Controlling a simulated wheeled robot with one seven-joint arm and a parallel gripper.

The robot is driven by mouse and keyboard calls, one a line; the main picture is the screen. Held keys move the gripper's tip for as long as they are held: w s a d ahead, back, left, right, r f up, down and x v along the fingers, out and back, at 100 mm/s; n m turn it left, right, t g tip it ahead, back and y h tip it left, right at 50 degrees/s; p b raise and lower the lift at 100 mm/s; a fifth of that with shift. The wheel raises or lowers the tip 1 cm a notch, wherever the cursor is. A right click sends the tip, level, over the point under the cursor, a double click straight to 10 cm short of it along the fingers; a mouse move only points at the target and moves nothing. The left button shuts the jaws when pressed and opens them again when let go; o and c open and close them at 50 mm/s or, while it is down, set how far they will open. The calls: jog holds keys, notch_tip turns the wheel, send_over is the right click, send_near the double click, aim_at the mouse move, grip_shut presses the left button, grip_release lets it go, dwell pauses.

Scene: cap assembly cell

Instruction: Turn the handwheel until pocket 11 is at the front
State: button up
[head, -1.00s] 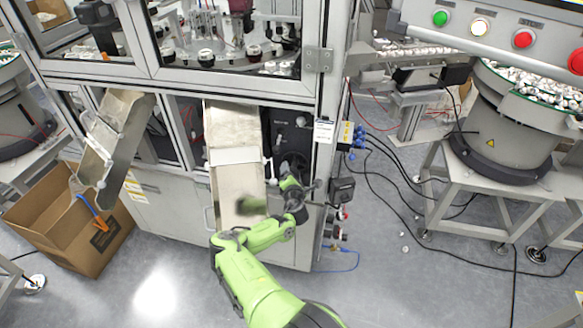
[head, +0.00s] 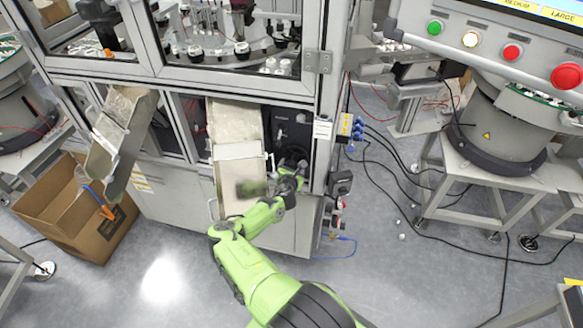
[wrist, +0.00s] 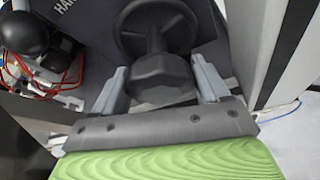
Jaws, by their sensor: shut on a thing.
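The handwheel (wrist: 187,42) is a dark spoked wheel on the black panel, at the top of the wrist view. Its dark, faceted handle (wrist: 160,76) points toward me between the two grey fingers of my gripper (wrist: 160,84), which is shut on it. In the head view my gripper (head: 292,170) is at the panel right of the metal chute, and my wrist hides most of the wheel. The indexing dial (head: 228,55) with its pockets shows partly through the upper window. I cannot read any pocket number.
A metal chute (head: 236,130) stands just left of the black panel (head: 292,132). A cardboard box (head: 75,215) sits on the floor at left. A blue connector block (head: 350,128) with cables is at right. A button panel (head: 490,45) hangs at upper right.

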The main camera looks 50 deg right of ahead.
dwell(0.3)
jog(key=o, duration=0.7)
jog(key=shift+w, duration=0.1)
